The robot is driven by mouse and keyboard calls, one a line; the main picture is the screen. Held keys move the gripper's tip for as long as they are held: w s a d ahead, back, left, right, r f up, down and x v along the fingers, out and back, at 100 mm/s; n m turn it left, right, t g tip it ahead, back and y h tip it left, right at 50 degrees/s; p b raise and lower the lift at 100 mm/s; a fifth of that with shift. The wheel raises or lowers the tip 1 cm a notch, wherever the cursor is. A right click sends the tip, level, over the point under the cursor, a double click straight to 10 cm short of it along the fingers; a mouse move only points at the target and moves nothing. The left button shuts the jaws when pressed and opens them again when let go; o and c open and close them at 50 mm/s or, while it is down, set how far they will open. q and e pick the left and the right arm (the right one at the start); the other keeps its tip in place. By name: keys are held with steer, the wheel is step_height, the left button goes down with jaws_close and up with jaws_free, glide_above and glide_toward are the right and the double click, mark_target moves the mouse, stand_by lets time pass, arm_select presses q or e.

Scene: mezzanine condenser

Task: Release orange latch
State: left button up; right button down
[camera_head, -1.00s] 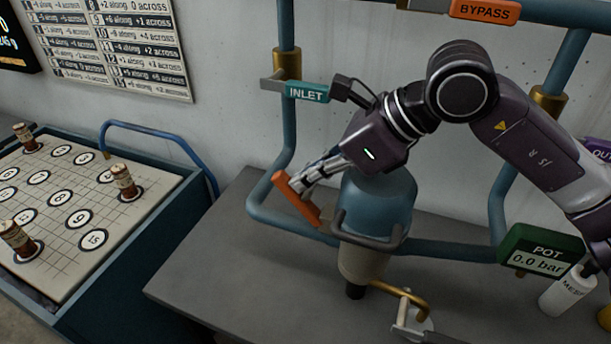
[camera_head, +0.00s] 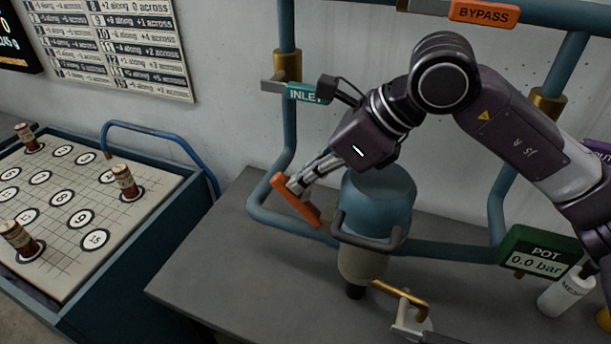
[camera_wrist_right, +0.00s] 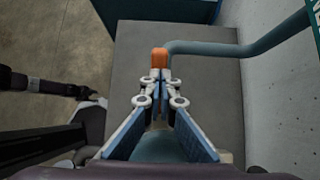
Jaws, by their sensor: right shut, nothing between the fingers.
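The orange latch (camera_head: 296,202) is a tilted bar at the left side of the blue-topped pot (camera_head: 377,200), by the dark bracket around the pot. My right gripper (camera_head: 294,186) is shut with nothing between its fingers. Its fingertips are right at the latch's upper part and appear to touch it. In the right wrist view the orange latch (camera_wrist_right: 160,57) shows just beyond the closed fingertips (camera_wrist_right: 160,74). The fingers hide part of it. My left gripper does not show in the head view.
The teal inlet tag (camera_head: 303,93) hangs on the pipe behind my right wrist. A brass handle (camera_head: 400,292) is below the pot. A green gauge (camera_head: 541,252) reads 0.0 bar at right. The grey tabletop (camera_head: 220,260) is clear at front left.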

mark_target(287, 181)
steer(key=shift+a, duration=0.15)
steer(key=shift+w+a+f+h+p, duration=0.1)
steer(key=shift+a+h+p, duration=0.25)
steer(key=shift+h, duration=0.25)
steer(key=shift+a+f+g, duration=0.15)
steer(key=shift+a+g, duration=0.1)
steer(key=shift+g, duration=0.05)
steer(key=shift+w+a+f+h+b, duration=0.15)
steer(key=shift+f+h+b, duration=0.15)
steer(key=shift+h+b, duration=0.1)
steer(key=shift+a+f+b, duration=0.25)
steer(key=shift+a+b, duration=0.05)
steer(key=shift+w+a+f+b, duration=0.25)
steer(key=shift+a+f+b, duration=0.15)
steer(key=shift+b, duration=0.5)
